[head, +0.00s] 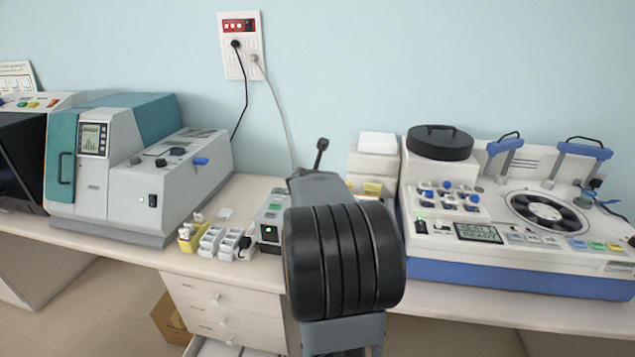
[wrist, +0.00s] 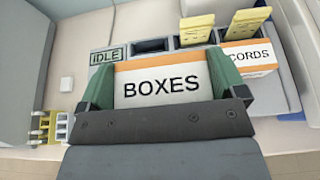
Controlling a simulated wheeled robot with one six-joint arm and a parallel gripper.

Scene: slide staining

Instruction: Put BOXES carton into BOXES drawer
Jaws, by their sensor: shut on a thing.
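The BOXES carton (wrist: 162,84) shows in the wrist view as a white box with an orange top edge and the black word BOXES. My gripper (wrist: 158,90) is shut on it, with a green finger at each side. The carton is hidden behind my arm in the head view. A drawer unit (head: 222,304) stands under the bench in the head view. Its lowest drawer (head: 230,348) is pulled out, cut off at the bottom edge. I cannot read a label on any drawer.
A RECORDS carton (wrist: 250,58), partly hidden, stands right of the held carton. A grey device with an IDLE display (wrist: 104,57) is behind. A large grey machine (head: 140,165) fills the left bench, and a white-blue stainer (head: 515,225) the right. A brown box (head: 172,322) sits on the floor.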

